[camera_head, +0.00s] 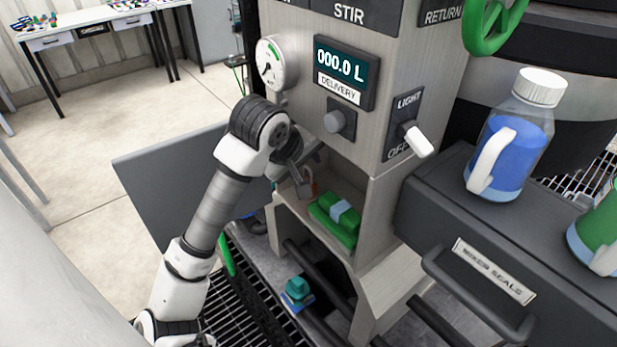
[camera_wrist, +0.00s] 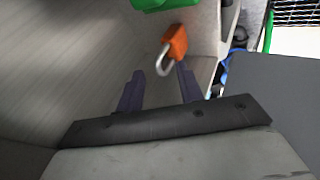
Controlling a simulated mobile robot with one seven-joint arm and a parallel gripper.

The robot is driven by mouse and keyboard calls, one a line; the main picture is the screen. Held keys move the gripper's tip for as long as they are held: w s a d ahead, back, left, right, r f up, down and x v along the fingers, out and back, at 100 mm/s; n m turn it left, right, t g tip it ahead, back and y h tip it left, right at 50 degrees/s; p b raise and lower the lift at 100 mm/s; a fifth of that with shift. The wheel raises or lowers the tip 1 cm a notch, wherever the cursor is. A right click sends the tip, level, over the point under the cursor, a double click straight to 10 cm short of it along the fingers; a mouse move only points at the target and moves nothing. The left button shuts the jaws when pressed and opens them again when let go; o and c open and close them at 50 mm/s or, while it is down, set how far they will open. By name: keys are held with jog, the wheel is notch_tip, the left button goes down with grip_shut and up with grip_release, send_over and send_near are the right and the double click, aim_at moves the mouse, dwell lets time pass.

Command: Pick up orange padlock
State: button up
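The orange padlock (camera_wrist: 176,42) lies in the cabinet's open compartment, its grey shackle pointing toward my gripper in the wrist view. My gripper (camera_wrist: 160,84) is open, its two dark fingers apart with nothing held between them. The padlock is just beyond the fingertips, with the shackle end close to the gap between them; I cannot tell whether they touch. In the head view my gripper (camera_head: 303,184) reaches into the compartment and hides most of the padlock; only a little orange shows.
A green block with a light blue band (camera_head: 335,220) lies beside the padlock on the shelf (camera_head: 290,207). An open grey door panel (camera_head: 172,182) stands left of the compartment. A light switch lever (camera_head: 418,142) juts out above right. A drawer unit (camera_head: 425,215) is at right.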

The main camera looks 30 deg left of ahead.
jog(key=shift+w+f, duration=0.1)
jog(key=shift+f, duration=0.05)
jog(key=shift+c, duration=0.3)
grip_shut()
dwell(1.1)
